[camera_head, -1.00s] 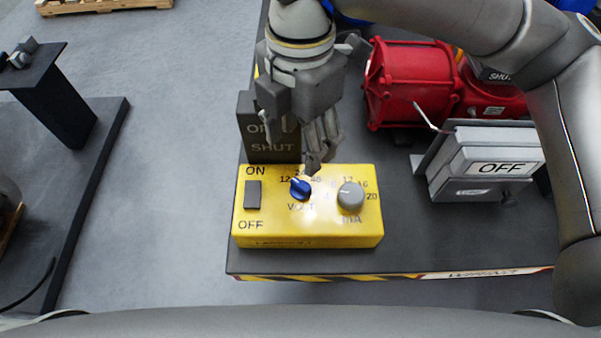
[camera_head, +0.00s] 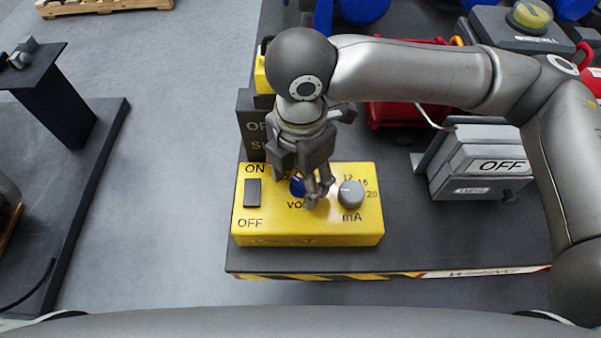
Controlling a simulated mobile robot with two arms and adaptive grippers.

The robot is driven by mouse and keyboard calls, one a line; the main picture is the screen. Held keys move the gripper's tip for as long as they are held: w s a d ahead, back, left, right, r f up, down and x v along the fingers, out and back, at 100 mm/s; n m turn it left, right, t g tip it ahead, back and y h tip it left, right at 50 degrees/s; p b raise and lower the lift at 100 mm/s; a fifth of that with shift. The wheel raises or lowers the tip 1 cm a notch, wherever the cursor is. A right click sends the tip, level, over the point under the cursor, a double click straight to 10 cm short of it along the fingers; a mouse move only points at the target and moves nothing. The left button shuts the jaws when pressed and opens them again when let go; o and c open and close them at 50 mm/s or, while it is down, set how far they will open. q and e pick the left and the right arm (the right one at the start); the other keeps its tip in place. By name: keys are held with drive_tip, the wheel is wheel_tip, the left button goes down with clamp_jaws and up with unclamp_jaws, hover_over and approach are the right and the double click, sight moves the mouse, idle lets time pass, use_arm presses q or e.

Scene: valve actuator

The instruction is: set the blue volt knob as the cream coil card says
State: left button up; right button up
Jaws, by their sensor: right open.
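The blue volt knob (camera_head: 297,187) is on the top face of the yellow box (camera_head: 270,226). My right gripper (camera_head: 317,196) is open, pointing down, with its fingertips at the right side of the knob. It covers part of the knob and most of its scale numbers, so the knob's pointer is hard to read. I cannot tell whether the fingers touch the knob. I see no cream coil card that I can make out. My left gripper is not in view.
A grey mA knob (camera_head: 351,194) sits just right of the gripper, and a dark ON/OFF rocker switch (camera_head: 252,193) is to the left. A dark OPEN/SHUT block (camera_head: 248,125) stands behind the box. A grey OFF box (camera_head: 482,165) is at the right.

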drive_tip(key=c, duration=1)
drive_tip(key=shift+r+m+p, duration=0.2)
drive_tip(key=shift+m+p, duration=0.2)
drive_tip(key=shift+p, duration=0.35)
drive_tip(key=shift+c, duration=0.2)
drive_tip(key=m+p, duration=1.5)
drive_tip(key=p, duration=0.7)
drive_tip(key=shift+r+m+p, duration=0.15)
drive_tip(key=shift+m+p, duration=0.15)
drive_tip(key=shift+p, duration=0.1)
drive_tip(key=shift+m+p, duration=0.9)
drive_tip(key=shift+m, duration=0.1)
drive_tip(key=shift+f+m+p, duration=0.25)
drive_tip(key=shift+m+p, duration=0.15)
drive_tip(key=shift+m, duration=0.4)
drive_tip(key=o, duration=1)
